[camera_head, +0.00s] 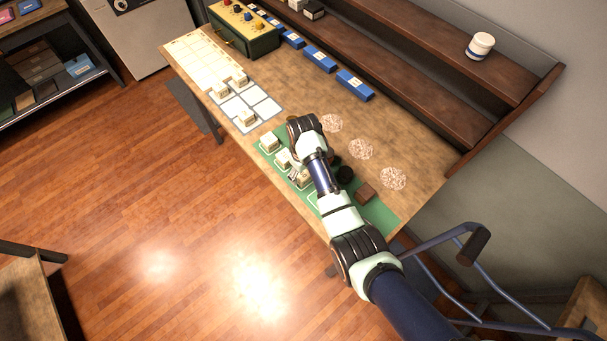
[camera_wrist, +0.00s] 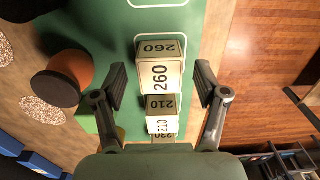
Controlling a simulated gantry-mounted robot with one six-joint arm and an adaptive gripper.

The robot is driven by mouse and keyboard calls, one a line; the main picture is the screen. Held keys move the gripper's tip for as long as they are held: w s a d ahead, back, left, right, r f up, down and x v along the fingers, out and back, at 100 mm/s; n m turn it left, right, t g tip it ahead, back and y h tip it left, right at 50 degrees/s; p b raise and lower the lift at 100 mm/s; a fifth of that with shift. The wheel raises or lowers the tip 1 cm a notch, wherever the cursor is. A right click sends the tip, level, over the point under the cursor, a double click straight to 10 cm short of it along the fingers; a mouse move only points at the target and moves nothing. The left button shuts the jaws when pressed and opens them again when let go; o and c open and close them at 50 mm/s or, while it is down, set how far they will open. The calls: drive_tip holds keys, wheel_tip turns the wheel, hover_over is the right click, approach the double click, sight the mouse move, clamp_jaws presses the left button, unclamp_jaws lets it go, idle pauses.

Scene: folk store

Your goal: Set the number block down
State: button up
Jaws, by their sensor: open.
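In the wrist view a cream number block (camera_wrist: 159,77) marked 260 sits over a white-outlined place on the green mat (camera_wrist: 188,20). My gripper (camera_wrist: 160,78) is open, with one finger on each side of this block and visible gaps between. Blocks marked 210 (camera_wrist: 160,115) and 220 (camera_wrist: 161,137) stand in line with it, partly hidden lower in the view. In the head view my gripper (camera_head: 297,177) is low at the mat (camera_head: 381,216), by a block (camera_head: 305,181) partly covered by my arm. Two other blocks (camera_head: 269,142) (camera_head: 283,158) stand along the mat.
A brown block (camera_head: 365,191) and a dark round thing (camera_head: 345,174) are beside my arm. Three speckled discs (camera_head: 361,149) lie on the table. A white-squared board (camera_head: 266,108) carries several blocks. A coloured-knob box (camera_head: 243,30) stands behind. The table's front edge is close.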

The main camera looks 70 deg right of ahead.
sight(303, 175)
wheel_tip(303, 175, up, 10)
drive_tip(key=p, duration=0.1)
drive_tip(key=shift+f, duration=0.15)
drive_tip(key=w+a+r+n+t+h, duration=0.1)
drive_tip(key=w+a+r+t, duration=0.2)
drive_tip(key=a, duration=0.5)
drive_tip(key=w+a+r+n+t+h, duration=0.1)
drive_tip(key=w+a+r+t, duration=0.15)
drive_tip(key=w+a, duration=0.45)
drive_tip(key=w+a+r+n+t, duration=0.2)
drive_tip(key=w+a+r, duration=0.15)
drive_tip(key=a, duration=0.45)
drive_tip(key=s+a+r+n+t+y, duration=0.1)
drive_tip(key=s+a+r+t, duration=0.1)
drive_tip(key=a+r, duration=0.3)
drive_tip(key=s+a+r+t+y, duration=0.1)
drive_tip(key=s+a+r+t, duration=0.1)
drive_tip(key=a+r, duration=0.4)
drive_tip(key=a+t, duration=0.1)
drive_tip(key=a, duration=0.4)
drive_tip(key=shift+s+a+r+n, duration=0.2)
drive_tip(key=shift+a+n, duration=0.1)
drive_tip(key=shift+n, duration=0.1)
